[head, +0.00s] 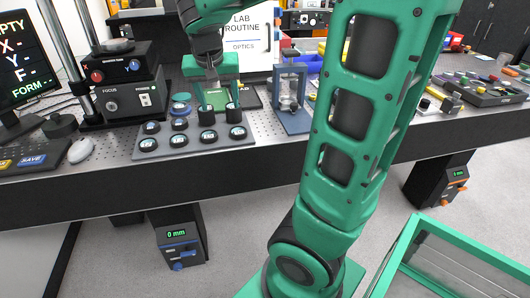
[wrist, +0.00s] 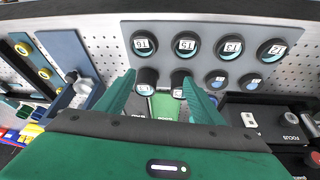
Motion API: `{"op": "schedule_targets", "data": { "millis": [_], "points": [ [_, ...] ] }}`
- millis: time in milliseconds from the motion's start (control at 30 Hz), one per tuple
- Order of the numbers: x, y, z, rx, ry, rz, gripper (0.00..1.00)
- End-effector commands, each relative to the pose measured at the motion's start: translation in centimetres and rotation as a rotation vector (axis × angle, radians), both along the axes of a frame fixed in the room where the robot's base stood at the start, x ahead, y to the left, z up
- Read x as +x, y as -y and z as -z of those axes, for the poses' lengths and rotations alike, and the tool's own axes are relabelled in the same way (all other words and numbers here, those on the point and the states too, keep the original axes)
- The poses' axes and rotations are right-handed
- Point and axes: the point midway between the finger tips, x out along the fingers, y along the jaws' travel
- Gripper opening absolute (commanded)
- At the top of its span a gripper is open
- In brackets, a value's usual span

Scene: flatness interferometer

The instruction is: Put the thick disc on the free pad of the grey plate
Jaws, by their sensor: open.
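The grey plate (head: 192,148) lies on the perforated bench top and carries two rows of round black-rimmed pieces with white labels. It shows along the top of the wrist view (wrist: 207,62). My gripper (head: 219,109) is open over the back right part of the plate, pointing down. Two dark cylindrical shapes (wrist: 148,77) show between its fingertips in the wrist view; I cannot tell whether they touch the fingers. I cannot tell for certain which piece is the thick disc or which pad is free.
A black focus controller (head: 133,99) stands left of the plate, and a blue-based fixture (head: 291,118) right of it. A green mat lies behind the gripper. A sign stands at the back.

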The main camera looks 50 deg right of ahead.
Motion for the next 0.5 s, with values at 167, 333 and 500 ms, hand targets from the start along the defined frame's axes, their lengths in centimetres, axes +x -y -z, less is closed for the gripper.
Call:
{"op": "schedule_targets", "data": {
  "millis": [167,333,500],
  "points": [
    [-12.0,0.9,3.5,0.118,-0.152,-0.060,0.61],
    [-20.7,-1.0,6.3,0.223,-0.252,-0.136,0.61],
    [-24.6,-2.7,7.7,0.279,-0.294,-0.184,0.61]
  ]
}}
